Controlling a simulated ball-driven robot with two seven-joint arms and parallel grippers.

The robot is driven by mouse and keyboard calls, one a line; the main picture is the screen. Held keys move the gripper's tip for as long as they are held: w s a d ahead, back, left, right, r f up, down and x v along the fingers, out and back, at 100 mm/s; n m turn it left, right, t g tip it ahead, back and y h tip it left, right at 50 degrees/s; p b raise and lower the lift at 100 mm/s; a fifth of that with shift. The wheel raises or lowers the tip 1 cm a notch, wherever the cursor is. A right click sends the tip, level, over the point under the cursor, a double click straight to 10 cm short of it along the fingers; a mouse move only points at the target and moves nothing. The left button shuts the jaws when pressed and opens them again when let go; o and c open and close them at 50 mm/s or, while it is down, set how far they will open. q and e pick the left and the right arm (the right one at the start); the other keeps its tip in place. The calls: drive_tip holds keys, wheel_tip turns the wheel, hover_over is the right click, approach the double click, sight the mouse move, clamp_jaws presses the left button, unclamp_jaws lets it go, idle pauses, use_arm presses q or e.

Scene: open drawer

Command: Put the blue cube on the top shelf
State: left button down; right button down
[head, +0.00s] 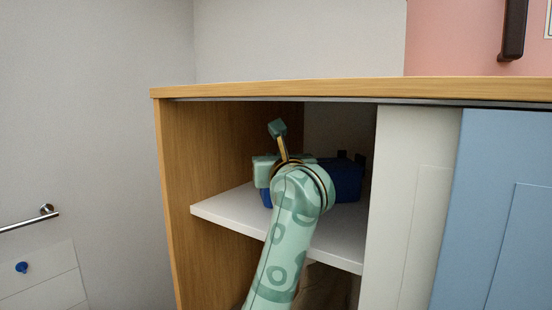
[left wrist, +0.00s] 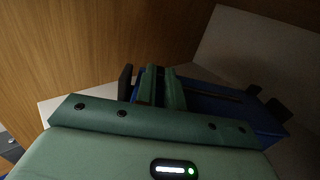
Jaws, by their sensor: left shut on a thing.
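The blue cube (head: 347,182) looks like a long blue box with dark tabs. It is inside the open cabinet, at the level of the white top shelf (head: 335,243); I cannot tell whether it rests on the shelf or hangs just above it. It also shows in the left wrist view (left wrist: 225,108), behind my left gripper (left wrist: 160,86). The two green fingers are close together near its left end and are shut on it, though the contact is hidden. In the head view my green left arm covers the cube's middle. My right gripper is not in view.
The wooden cabinet top (head: 350,88) lies above the opening, with a wooden side wall (head: 180,190) at left. A white panel (head: 402,200) and a blue door (head: 505,210) close off the right. The shelf's front left part is bare. A metal rail (head: 30,220) is at far left.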

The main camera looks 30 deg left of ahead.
use_arm(q)
drive_tip(key=c, duration=1.5)
unclamp_jaws()
drive_tip(key=shift+f, duration=0.15)
drive_tip(key=b+v, duration=0.2)
drive_tip(key=v, duration=0.8)
drive_tip(key=shift+s+d, duration=0.25)
drive_tip(key=shift+d, duration=0.1)
drive_tip(key=shift+s+d, duration=0.3)
drive_tip(key=shift+s, duration=0.2)
